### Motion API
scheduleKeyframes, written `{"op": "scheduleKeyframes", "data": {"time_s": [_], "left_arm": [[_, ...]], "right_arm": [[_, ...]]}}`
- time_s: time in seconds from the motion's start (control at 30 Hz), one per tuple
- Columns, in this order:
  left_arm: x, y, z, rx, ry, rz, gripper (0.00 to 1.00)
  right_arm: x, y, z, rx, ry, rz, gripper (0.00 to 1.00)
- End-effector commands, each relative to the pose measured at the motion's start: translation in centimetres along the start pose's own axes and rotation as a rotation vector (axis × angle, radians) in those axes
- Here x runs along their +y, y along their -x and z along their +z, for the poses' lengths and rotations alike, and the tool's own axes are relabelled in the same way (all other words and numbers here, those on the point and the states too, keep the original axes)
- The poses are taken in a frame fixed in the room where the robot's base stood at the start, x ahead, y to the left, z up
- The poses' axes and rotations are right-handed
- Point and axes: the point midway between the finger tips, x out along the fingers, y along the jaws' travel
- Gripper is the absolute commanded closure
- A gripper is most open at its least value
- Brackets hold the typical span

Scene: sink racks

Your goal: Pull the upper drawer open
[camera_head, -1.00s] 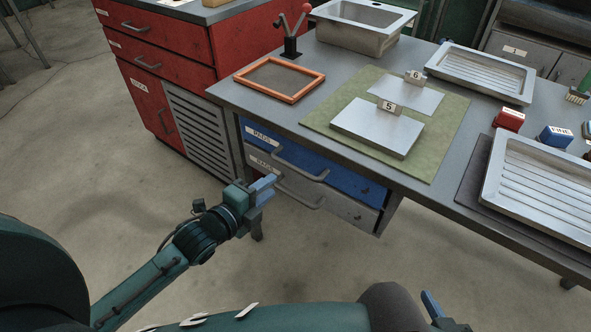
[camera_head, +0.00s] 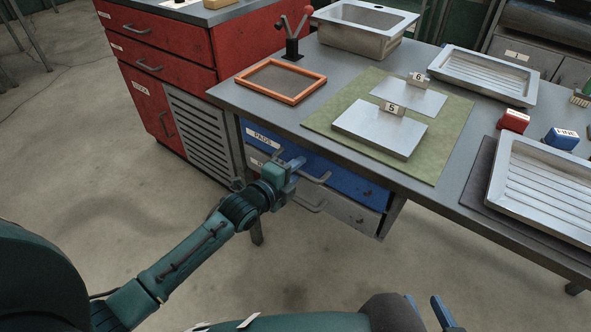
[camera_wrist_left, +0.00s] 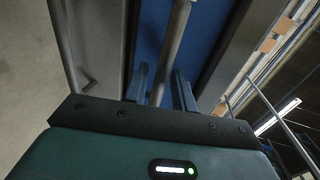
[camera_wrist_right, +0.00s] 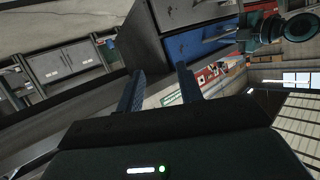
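The upper drawer (camera_head: 347,181) has a blue front and a "PADS" label, set under the grey workbench. It looks shut. Its grey bar handle (camera_head: 318,180) is partly hidden by my left gripper (camera_head: 298,164). In the left wrist view the handle (camera_wrist_left: 172,57) runs between the two fingers of my left gripper (camera_wrist_left: 161,84). The fingers are apart, with gaps showing beside the bar, before the blue front (camera_wrist_left: 208,28). My right gripper (camera_head: 427,308) is open and empty at the bottom of the head view, away from the drawers.
A grey lower drawer (camera_head: 352,213) with its own handle (camera_head: 309,204) is just below. A red cabinet (camera_head: 178,72) stands to the left. The benchtop holds plates (camera_head: 380,130), an orange frame (camera_head: 281,83), a sink (camera_head: 362,28) and trays. The floor in front is clear.

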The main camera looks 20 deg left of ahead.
Motion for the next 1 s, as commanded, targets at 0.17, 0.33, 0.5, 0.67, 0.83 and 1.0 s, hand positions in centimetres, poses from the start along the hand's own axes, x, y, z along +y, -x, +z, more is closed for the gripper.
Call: {"op": "scheduleKeyframes", "data": {"time_s": [0.17,0.33,0.5,0.67,0.83,1.0], "left_arm": [[0.0,0.0,0.0,0.000,0.000,0.000,0.89],[0.0,0.0,0.0,0.000,0.000,0.000,1.00],[0.0,0.0,0.0,0.000,0.000,0.000,1.00],[0.0,0.0,0.0,0.000,0.000,0.000,1.00],[0.0,0.4,0.0,0.000,-0.001,0.002,1.00],[0.2,1.9,0.0,0.000,-0.001,0.006,1.00]], "right_arm": [[0.0,0.0,0.2,-0.006,0.002,-0.001,0.64],[0.0,0.0,0.3,-0.008,0.002,-0.001,0.64],[0.0,0.0,0.3,-0.009,0.001,-0.001,0.64],[0.0,0.0,0.3,-0.009,0.001,-0.001,0.64],[0.0,0.1,0.1,-0.012,0.000,-0.002,0.64],[-0.3,0.2,0.1,-0.046,-0.010,-0.007,0.64]]}}
